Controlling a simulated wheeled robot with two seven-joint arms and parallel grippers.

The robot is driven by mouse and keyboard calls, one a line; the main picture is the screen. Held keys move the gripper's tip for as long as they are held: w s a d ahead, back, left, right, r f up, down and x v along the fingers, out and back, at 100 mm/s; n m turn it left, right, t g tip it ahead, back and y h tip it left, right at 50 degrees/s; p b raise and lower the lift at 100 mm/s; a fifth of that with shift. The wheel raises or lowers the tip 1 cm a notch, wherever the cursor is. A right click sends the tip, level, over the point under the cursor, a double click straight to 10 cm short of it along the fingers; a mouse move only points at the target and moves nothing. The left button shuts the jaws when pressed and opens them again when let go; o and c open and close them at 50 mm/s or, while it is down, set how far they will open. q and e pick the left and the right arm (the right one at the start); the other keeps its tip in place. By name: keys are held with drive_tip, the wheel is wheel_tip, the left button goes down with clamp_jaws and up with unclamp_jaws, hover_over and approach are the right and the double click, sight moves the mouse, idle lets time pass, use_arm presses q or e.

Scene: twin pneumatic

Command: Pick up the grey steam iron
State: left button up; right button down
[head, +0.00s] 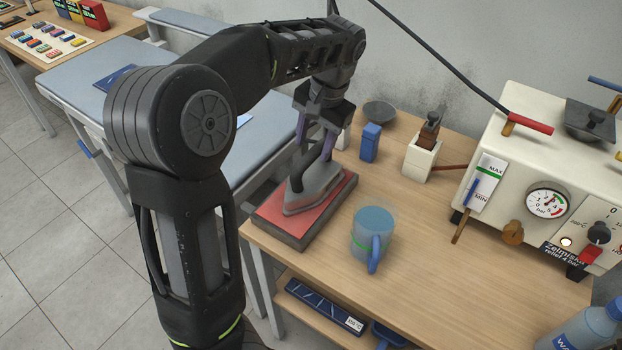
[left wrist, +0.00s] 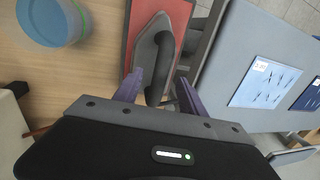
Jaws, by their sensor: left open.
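The grey steam iron (head: 311,190) rests on a red pad with a dark base (head: 270,213) at the left end of the wooden table. Its dark handle arches over the top. My left gripper (head: 315,155) points down over the iron, with its purple fingers on either side of the handle. In the left wrist view the open fingers (left wrist: 160,88) straddle the black handle (left wrist: 155,90), with a gap visible on each side. The grey iron body (left wrist: 147,45) lies on the red pad (left wrist: 172,12) there. My right gripper is not in view.
A blue-grey mug (head: 372,233) stands right of the pad. A blue box (head: 370,142), a bowl (head: 380,111) and a cream container (head: 421,158) stand behind. A boiler with a gauge (head: 545,203) fills the right. A padded ironing table (head: 262,140) adjoins on the left.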

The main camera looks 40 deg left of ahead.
sight(311, 153)
use_arm(q)
drive_tip(key=shift+f, duration=0.2)
drive_tip(key=shift+a+f+p, duration=0.1)
drive_tip(key=shift+a+f, duration=0.1)
drive_tip(key=shift+f, duration=0.65)
drive_tip(key=shift+a+f+p, duration=0.15)
drive_tip(key=shift+a+f, duration=0.05)
drive_tip(key=shift+f, duration=0.65)
drive_tip(key=shift+a+f+p, duration=0.1)
drive_tip(key=shift+a+f, duration=0.1)
drive_tip(key=shift+f, duration=0.65)
clamp_jaws()
drive_tip(key=shift+w+r, duration=0.1)
drive_tip(key=shift+r, duration=0.05)
